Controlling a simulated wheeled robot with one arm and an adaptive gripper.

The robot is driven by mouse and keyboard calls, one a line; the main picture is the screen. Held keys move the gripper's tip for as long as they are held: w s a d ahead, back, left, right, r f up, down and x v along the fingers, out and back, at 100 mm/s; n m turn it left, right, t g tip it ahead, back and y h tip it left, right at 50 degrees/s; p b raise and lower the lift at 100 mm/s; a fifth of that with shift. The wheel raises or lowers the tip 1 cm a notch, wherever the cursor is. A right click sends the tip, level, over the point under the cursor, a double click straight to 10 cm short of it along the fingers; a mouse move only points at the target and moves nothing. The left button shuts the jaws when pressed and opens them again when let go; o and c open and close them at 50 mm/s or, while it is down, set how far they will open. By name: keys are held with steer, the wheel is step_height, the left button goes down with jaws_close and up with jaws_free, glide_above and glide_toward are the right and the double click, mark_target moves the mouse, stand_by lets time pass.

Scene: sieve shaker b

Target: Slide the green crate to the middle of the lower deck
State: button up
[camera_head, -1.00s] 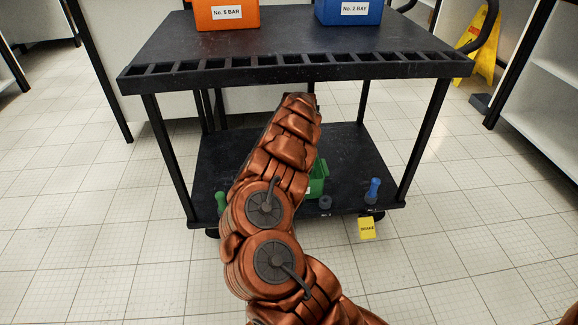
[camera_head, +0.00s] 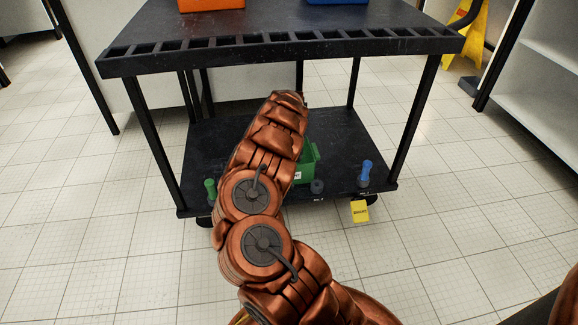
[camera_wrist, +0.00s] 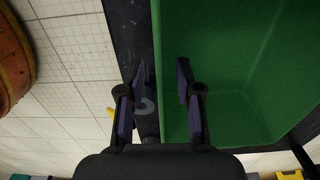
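The green crate (camera_head: 309,163) stands on the cart's black lower deck (camera_head: 345,150), right of its middle and partly hidden behind my arm in the head view. In the wrist view the crate (camera_wrist: 235,60) fills the right side, its near wall running up the picture. My gripper (camera_wrist: 161,78) is open, with one finger outside the crate's wall and the other over its inside. The wall lies between the fingers, and I cannot tell whether either touches it. My gripper is hidden behind my arm in the head view.
A green-topped peg (camera_head: 210,188), a grey round piece (camera_head: 317,187) and a blue-topped peg (camera_head: 366,172) stand along the lower deck's front edge. A yellow tag (camera_head: 360,211) hangs there. The upper deck (camera_head: 280,25) and corner posts frame the space; orange and blue bins sit above.

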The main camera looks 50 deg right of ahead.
steer(key=shift+f, duration=0.95)
steer(key=shift+c, duration=0.3)
jaws_close()
